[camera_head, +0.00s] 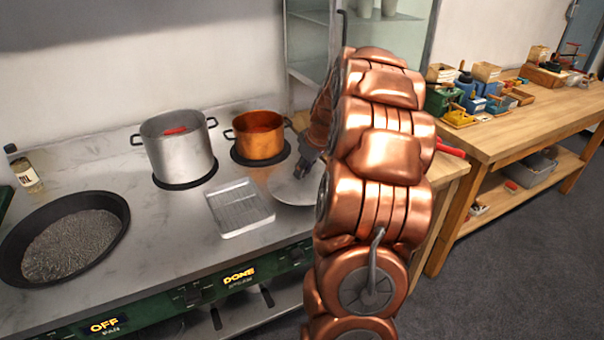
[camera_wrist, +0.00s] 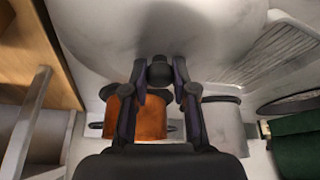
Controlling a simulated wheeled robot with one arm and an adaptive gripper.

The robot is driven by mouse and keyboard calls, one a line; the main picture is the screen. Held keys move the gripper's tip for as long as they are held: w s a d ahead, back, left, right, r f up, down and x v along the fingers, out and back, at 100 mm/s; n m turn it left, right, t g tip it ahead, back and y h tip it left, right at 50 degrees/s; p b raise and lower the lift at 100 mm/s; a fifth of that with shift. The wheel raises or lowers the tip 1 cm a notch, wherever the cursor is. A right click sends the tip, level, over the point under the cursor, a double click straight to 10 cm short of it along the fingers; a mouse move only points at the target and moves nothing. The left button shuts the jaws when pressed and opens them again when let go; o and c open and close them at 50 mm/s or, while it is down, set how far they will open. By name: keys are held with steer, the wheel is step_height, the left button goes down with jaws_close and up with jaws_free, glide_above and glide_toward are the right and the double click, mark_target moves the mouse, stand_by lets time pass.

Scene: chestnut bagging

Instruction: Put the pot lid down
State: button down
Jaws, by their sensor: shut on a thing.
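The pot lid (camera_head: 286,187) is a round, shiny grey disc with a dark knob. In the head view it lies flat at or just above the counter, right of the slotted tray, partly hidden by my arm. I cannot tell whether it touches the counter. My gripper (camera_head: 305,164) is above it, shut on its knob. In the wrist view the dark knob (camera_wrist: 160,70) sits between the two fingers of my gripper (camera_wrist: 160,82). The steel pot (camera_head: 180,153) and the copper pot (camera_head: 260,142) stand uncovered behind, with something red in each.
A slotted metal tray (camera_head: 240,222) lies just left of the lid. A dark round pan (camera_head: 100,205) and a bottle (camera_head: 25,172) are at the left. Green control panels run along the counter front. A wooden table (camera_head: 470,140) with boxes and tools stands at the right.

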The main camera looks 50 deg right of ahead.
mark_target(314, 180)
steer(key=shift+w+d+f, duration=0.15)
steer(key=shift+w+d, duration=0.2)
steer(key=shift+w, duration=0.35)
step_height(314, 180, down, 3)
steer(key=shift+s+a+r+p, duration=0.1)
steer(key=shift+r+p, duration=0.05)
steer(key=shift+p, duration=0.65)
steer(key=shift+f, duration=0.3)
steer(key=shift+f, duration=0.15)
steer(key=c, duration=0.9)
jaws_free()
steer(key=b+v, duration=0.2)
steer(key=v, duration=1)
steer(key=shift+b, duration=0.3)
